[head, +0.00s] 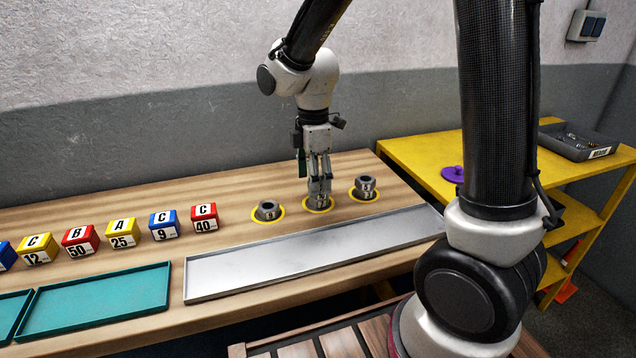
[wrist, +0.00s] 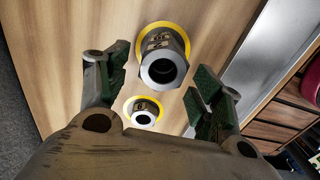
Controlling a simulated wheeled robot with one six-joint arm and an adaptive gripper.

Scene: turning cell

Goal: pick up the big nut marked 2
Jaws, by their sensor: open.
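Three grey nuts stand on yellow-ringed spots on the wooden bench. The middle nut (head: 318,202) is partly hidden by my gripper (head: 318,172), which points down right above it. Its marking looks like a 2 but is hard to read. In the wrist view a large hexagonal nut (wrist: 163,68) with a round bore stands ahead of my open gripper (wrist: 163,88), its top between the two green-padded fingers. I cannot tell whether either finger touches it. A smaller-looking nut (wrist: 145,117) shows lower in that view. The left nut (head: 267,211) is low; the right nut (head: 364,188) is taller.
A long metal tray (head: 300,252) lies in front of the nuts. Several lettered cubes (head: 122,233) and a teal tray (head: 98,300) are at left. A yellow shelf (head: 425,160) at right holds a purple object (head: 453,174) and a grey bin (head: 578,142).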

